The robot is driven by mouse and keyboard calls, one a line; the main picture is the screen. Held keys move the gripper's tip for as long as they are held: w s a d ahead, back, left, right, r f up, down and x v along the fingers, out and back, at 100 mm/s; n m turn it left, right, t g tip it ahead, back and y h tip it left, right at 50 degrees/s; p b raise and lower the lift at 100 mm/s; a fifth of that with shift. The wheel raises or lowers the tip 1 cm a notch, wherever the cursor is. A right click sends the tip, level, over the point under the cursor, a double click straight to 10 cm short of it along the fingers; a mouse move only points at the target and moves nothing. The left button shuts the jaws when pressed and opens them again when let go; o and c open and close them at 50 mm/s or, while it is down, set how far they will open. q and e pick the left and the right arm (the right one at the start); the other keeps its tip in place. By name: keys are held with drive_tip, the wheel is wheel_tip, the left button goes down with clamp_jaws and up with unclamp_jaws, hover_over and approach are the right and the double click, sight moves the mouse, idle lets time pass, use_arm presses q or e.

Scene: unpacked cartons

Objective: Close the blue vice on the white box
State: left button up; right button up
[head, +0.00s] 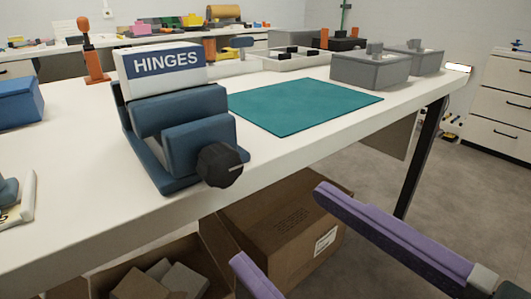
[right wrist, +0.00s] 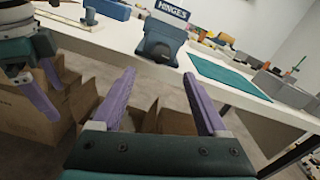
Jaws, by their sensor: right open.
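The blue vice (head: 180,150) stands on the white table, with a black knob (head: 220,164) at its front. It also shows in the right wrist view (right wrist: 160,40). The white box (head: 165,66), with a blue band reading HINGES, sits upright in the back part of the vice and sticks up above the jaws. Its lower part is hidden, so I cannot tell whether both jaws touch it. My right gripper (head: 278,224) is open and empty, in front of the table edge and apart from the knob. My left gripper (right wrist: 45,85) shows only in the right wrist view; its opening is unclear.
A teal mat (head: 305,104) lies right of the vice, with grey bins (head: 370,72) behind it. An orange-handled tool (head: 92,55) stands behind left and a blue box (head: 20,102) lies left. Open cartons (head: 280,222) stand on the floor below the table edge.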

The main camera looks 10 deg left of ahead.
sight(228, 173)
drive_tip(key=p+x, duration=0.1)
drive_tip(key=x, duration=0.6)
drive_tip(key=shift+w+a+r+p, duration=0.1)
drive_tip(key=shift+w+a+p, duration=0.1)
drive_tip(key=shift+p, duration=0.15)
drive_tip(key=shift+w+a, duration=0.3)
drive_tip(key=shift+a, duration=0.1)
use_arm(q)
drive_tip(key=shift+s+d+r, duration=0.2)
drive_tip(key=shift+d+r, duration=0.15)
drive_tip(key=shift+r, duration=0.15)
drive_tip(key=shift+s+d+r, duration=0.2)
drive_tip(key=shift+d+r, duration=0.15)
drive_tip(key=shift+r, duration=0.1)
use_arm(e)
drive_tip(key=c, duration=0.4)
use_arm(q)
drive_tip(key=shift+a, duration=0.1)
use_arm(e)
clamp_jaws()
